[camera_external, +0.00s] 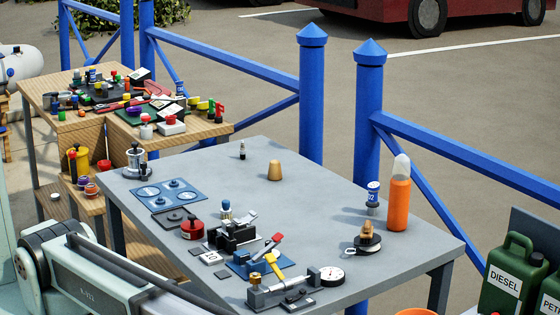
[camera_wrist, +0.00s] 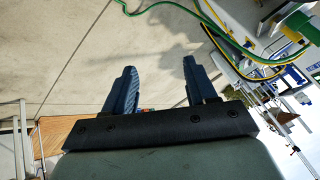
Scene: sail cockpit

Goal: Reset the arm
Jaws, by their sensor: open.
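My gripper (camera_wrist: 160,75) shows in the wrist view. Its two dark blue fingers stand wide apart with nothing between them. Beyond them is a pale floor or wall surface with thin dark joint lines. My gripper cannot be made out in the external view, so its place relative to the grey table (camera_external: 255,210) is not clear there.
The table holds a blue plate (camera_external: 169,195), an orange bottle (camera_external: 399,203), a tan cork (camera_external: 275,170) and several small tools. A crowded wooden bench (camera_external: 215,130), blue railings (camera_external: 312,100) and a green diesel can (camera_external: 508,275) surround it. Green and yellow cables (camera_wrist: 215,30) hang at upper right.

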